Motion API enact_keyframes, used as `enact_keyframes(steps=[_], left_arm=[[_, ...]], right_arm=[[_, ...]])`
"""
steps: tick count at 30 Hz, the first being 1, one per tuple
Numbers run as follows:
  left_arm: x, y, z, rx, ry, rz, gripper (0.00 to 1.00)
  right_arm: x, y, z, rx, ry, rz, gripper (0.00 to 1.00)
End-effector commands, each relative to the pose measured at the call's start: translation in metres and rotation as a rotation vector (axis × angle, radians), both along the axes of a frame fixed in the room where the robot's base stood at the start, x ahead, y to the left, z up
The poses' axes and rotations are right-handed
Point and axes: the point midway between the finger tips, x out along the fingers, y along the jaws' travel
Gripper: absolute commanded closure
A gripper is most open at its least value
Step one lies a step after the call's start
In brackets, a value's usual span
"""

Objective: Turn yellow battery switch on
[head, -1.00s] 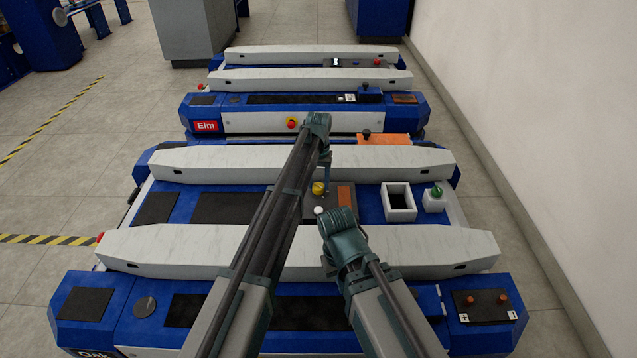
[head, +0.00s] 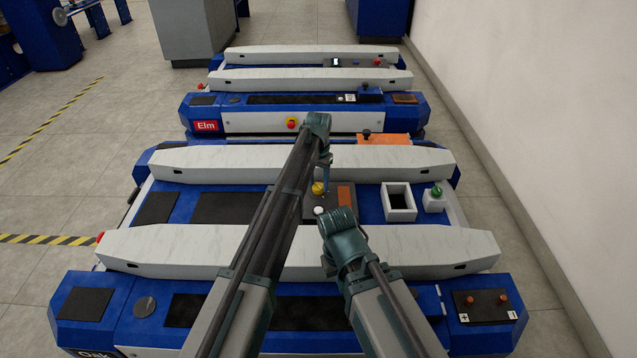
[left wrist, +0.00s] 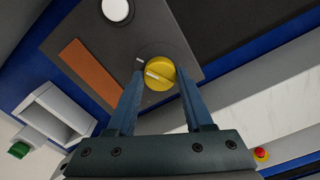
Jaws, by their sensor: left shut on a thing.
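The yellow battery switch (head: 318,188) is a round knob on a dark panel (head: 333,200) of the near cart. In the left wrist view the yellow knob (left wrist: 160,74) sits between my left fingertips, with a pale line across its face and a short pale mark on the panel beside it. My left gripper (left wrist: 158,92) is shut on the knob from above. In the head view my left gripper (head: 326,182) shows in part, just beside the knob. My right arm's wrist shows lower down, but its fingers are hidden.
Beside the switch are a white button (head: 319,211) and an orange strip (head: 345,196). To the right are a white open box (head: 399,215) and a green button (head: 437,192). Pale rails (head: 200,245) run along the cart. The Elm cart (head: 260,122) stands behind, and a wall is at right.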

Motion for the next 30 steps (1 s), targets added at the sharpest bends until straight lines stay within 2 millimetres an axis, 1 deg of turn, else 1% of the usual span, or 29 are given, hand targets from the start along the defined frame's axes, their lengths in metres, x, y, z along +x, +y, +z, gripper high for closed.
enact_keyframes(steps=[4, 5, 9, 10, 18, 22, 26, 30], left_arm=[[0.000, 0.000, 0.000, 0.000, 0.000, -0.002, 1.00], [0.000, 0.000, 0.000, 0.000, 0.000, -0.002, 0.47], [0.000, 0.000, 0.000, 0.000, 0.000, -0.001, 0.22], [0.000, 0.000, 0.000, 0.000, 0.000, -0.001, 0.19], [0.000, 0.000, 0.000, 0.000, 0.000, 0.000, 0.19], [0.000, 0.000, 0.003, 0.000, 0.000, 0.000, 0.19], [0.000, 0.000, 0.011, 0.000, 0.000, 0.000, 0.19], [0.000, 0.000, 0.026, 0.000, 0.000, 0.000, 0.19]], right_arm=[[0.000, 0.000, 0.000, 0.000, 0.000, 0.000, 1.00], [0.000, 0.000, 0.000, 0.000, 0.000, 0.000, 1.00], [0.000, 0.000, 0.000, 0.000, 0.000, 0.000, 1.00], [0.000, 0.000, 0.000, 0.000, 0.000, 0.000, 1.00], [0.000, 0.000, 0.000, 0.000, 0.000, 0.000, 1.00], [0.000, 0.000, 0.003, 0.000, 0.000, 0.000, 1.00], [0.000, 0.000, 0.011, 0.000, 0.000, 0.001, 1.00], [0.000, 0.000, 0.026, 0.000, 0.001, 0.002, 1.00]])
